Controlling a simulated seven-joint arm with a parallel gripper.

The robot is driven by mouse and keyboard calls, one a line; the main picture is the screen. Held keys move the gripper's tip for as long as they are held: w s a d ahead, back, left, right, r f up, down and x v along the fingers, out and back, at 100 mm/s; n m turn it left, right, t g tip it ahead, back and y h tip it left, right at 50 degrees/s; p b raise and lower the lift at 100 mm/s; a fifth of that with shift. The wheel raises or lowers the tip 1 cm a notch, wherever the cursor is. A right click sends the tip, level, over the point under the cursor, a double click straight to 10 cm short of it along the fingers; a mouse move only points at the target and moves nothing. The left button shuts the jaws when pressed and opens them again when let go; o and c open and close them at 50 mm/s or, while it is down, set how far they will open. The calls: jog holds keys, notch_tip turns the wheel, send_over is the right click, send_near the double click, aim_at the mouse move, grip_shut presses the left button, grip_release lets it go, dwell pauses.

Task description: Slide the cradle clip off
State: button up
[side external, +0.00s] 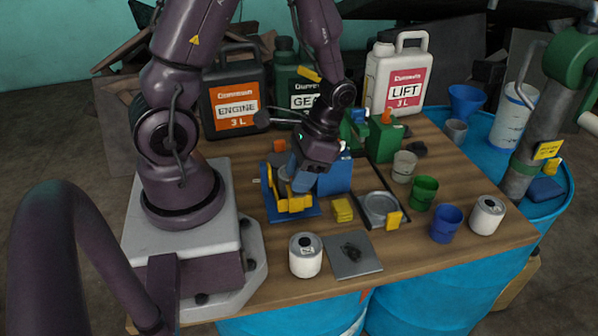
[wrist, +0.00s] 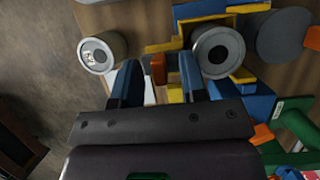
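The cradle, a blue base with yellow brackets (side external: 290,202), stands on the wooden table just below my gripper (side external: 302,184). In the wrist view a grey cylinder (wrist: 218,48) sits among its yellow and blue parts. My gripper (wrist: 158,72) has two blue fingers spread apart and pointing down. A small orange piece (wrist: 158,68), possibly the clip, shows in the gap between the fingers, with no clear contact. A yellow part (wrist: 175,94) and a white part lie close by. In the side view my gripper hides part of the cradle, and I cannot tell the clip there.
A white can (side external: 305,255) and a grey plate (side external: 352,254) stand in front of the cradle. A yellow block (side external: 342,209) and a tray with a round dish (side external: 379,207) lie to the right. Large jugs, including a white one (side external: 398,75), stand behind. Cups crowd the right side.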

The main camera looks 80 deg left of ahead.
jog(key=v, duration=1.3)
jog(key=shift+s, duration=0.1)
jog(key=s+d+r+t, duration=0.5)
jog(key=d+r+t, duration=0.1)
jog(key=r+t, duration=0.4)
jog(key=shift+d+r, duration=0.25)
jog(key=shift+r, duration=0.45)
